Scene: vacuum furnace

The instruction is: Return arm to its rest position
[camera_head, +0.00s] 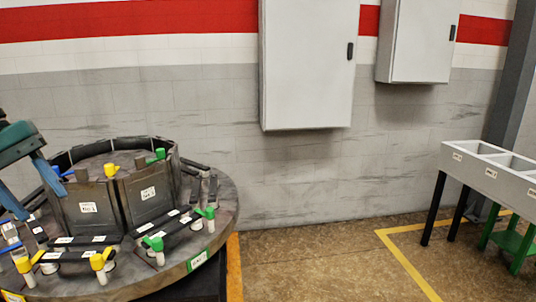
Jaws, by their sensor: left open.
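My left gripper (41,204) is at the left edge, a teal body with two blue fingers pointing down. The fingers are spread apart and nothing shows between them. It is in front of the left part of the round furnace base (222,222), and I cannot tell whether it touches anything there. Dark upright panels with white labels (88,207) form a ring on the base. Most of my left arm is out of the picture. My right gripper is not in view.
Posts with green (153,243), yellow (98,260) and blue tops stand around the ring. Grey cabinets (308,65) (420,42) hang on the wall. A grey compartment table (490,172) stands at the right. The floor between is clear, with yellow lines (405,262).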

